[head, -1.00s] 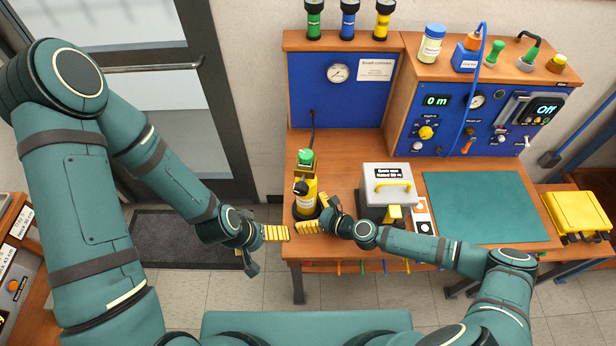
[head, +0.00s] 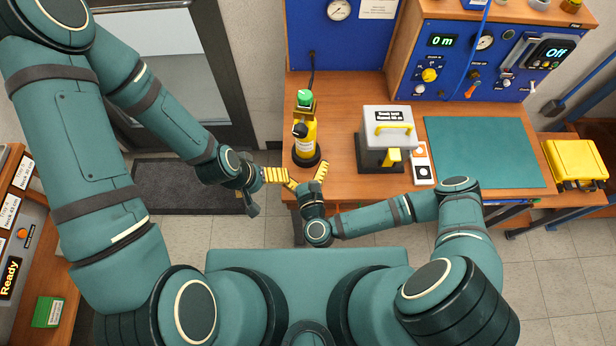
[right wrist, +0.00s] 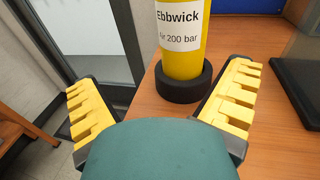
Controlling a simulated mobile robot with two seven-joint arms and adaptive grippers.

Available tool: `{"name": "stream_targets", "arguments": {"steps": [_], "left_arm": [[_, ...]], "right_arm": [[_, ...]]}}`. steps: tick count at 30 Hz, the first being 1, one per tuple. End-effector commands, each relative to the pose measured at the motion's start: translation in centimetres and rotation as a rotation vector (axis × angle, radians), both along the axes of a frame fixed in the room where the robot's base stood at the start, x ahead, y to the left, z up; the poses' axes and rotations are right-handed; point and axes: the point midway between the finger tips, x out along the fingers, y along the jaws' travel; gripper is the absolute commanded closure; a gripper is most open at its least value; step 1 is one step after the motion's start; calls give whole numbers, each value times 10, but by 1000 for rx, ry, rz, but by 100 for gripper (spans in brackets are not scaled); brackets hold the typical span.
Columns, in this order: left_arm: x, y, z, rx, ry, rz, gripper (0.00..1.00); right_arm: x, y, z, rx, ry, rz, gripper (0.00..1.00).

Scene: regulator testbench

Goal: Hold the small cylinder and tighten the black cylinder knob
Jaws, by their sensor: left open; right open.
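The small yellow cylinder (head: 304,145) stands upright in a black base ring near the bench's left front corner. A black knob (head: 299,130) is on its upper side, below a green top (head: 304,97). In the right wrist view, the cylinder's labelled body (right wrist: 182,40) stands ahead, between the fingers but beyond them; its upper part is out of frame. My right gripper (head: 307,175) is open and empty in front of the cylinder, pointing towards it. My left gripper (head: 274,176) is open at the bench's left edge, left of and lower than the knob, apart from the cylinder.
A grey box with a yellow handle (head: 388,125) stands right of the cylinder. Beyond it lie a card with round marks (head: 422,165) and a clear green mat (head: 482,152). A control panel (head: 470,60) stands behind. My two grippers are very close together.

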Motion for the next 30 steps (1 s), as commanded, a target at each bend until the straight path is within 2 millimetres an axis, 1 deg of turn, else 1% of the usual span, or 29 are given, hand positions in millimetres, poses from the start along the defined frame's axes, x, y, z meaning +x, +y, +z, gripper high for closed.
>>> {"name": "stream_targets", "arguments": {"steps": [1, 6, 11, 14, 17, 20, 30], "left_arm": [[0, 0, 0, 0, 0, 0, 2], [0, 0, 0, 0, 0, 0, 2], [0, 0, 0, 0, 0, 0, 2], [0, 0, 0, 0, 0, 0, 2], [0, 0, 0, 0, 0, 0, 2], [0, 0, 0, 0, 0, 0, 2], [0, 0, 0, 0, 0, 0, 2]], "right_arm": [[-8, 0, 1, 11, -6, -29, 1], [-27, -9, 6, 43, -26, -128, 1], [-35, -15, 8, 56, -34, -175, 1], [-33, -16, 9, 57, -38, -185, 1], [-23, -16, 9, 57, -40, -187, 1], [-8, -16, 9, 56, -40, -188, 1], [52, -13, 9, 56, -39, -186, 1]]}}
